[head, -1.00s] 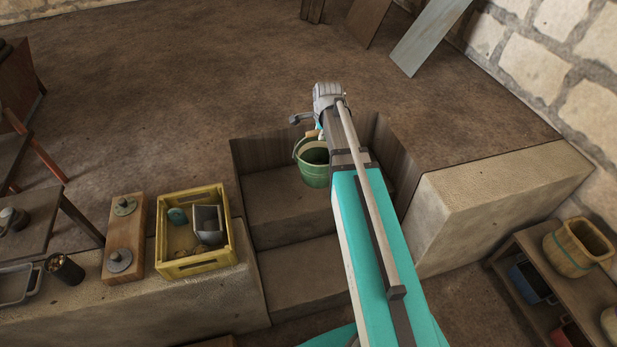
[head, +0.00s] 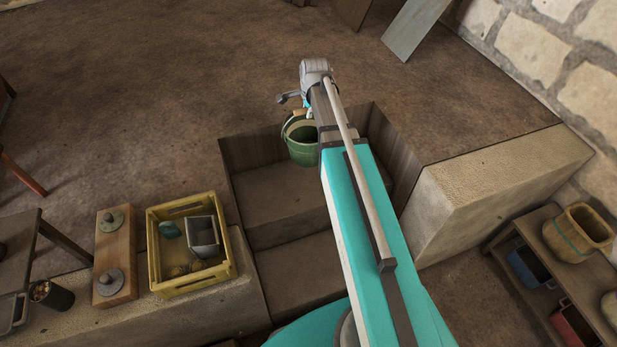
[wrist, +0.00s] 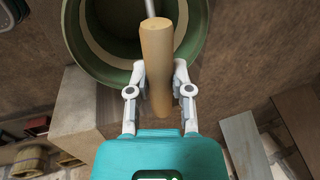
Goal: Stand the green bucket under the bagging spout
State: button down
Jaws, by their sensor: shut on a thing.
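The green bucket (head: 303,146) hangs from my gripper (head: 309,112) over the stepped recess in the head view, near the recess's far edge. In the wrist view my gripper (wrist: 159,84) is shut on the bucket's wooden handle grip (wrist: 157,50). The bucket's rim and inside (wrist: 87,62) show just beyond the fingers, and it looks empty where I can see in. My arm hides part of the bucket's right side in the head view. I cannot make out the bagging spout in these frames.
The stepped recess (head: 280,200) has wooden side walls and a pale stone block (head: 500,195) on its right. A yellow crate (head: 153,255) and a wooden board with discs (head: 116,270) sit on the left ledge. A shelf (head: 520,235) with pots stands at right. The floor beyond is open.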

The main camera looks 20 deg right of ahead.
jog(key=shift+w+a, duration=0.15)
jog(key=shift+a, duration=0.1)
jog(key=shift+s+a+f+b, duration=0.1)
jog(key=shift+s+f+b, duration=0.15)
jog(key=shift+f+b, duration=0.1)
jog(key=s+f+b, duration=0.2)
jog(key=f+b, duration=0.1)
jog(key=s+a+f+b, duration=0.1)
jog(key=s+f+b, duration=0.1)
jog(key=f+b, duration=0.1)
jog(key=s+a+f+b, duration=0.1)
jog(key=s+f+b, duration=0.2)
jog(key=shift+f, duration=0.15)
jog(key=shift+w, duration=0.1)
jog(key=b, duration=0.4)
send_near(311, 142)
jog(key=shift+s+a+f, duration=0.9)
jog(key=shift+a+f, duration=0.1)
jog(key=w+f+b, duration=0.1)
jog(key=w+d+f+b, duration=0.1)
jog(key=f+b, duration=0.1)
jog(key=b, duration=0.1)
jog(key=shift+w+d+f, duration=0.25)
jog(key=shift+w+f, duration=0.15)
jog(key=shift+w+d+f+b, duration=0.3)
jog(key=shift+w+f+b, duration=0.2)
jog(key=shift+f+b, duration=0.1)
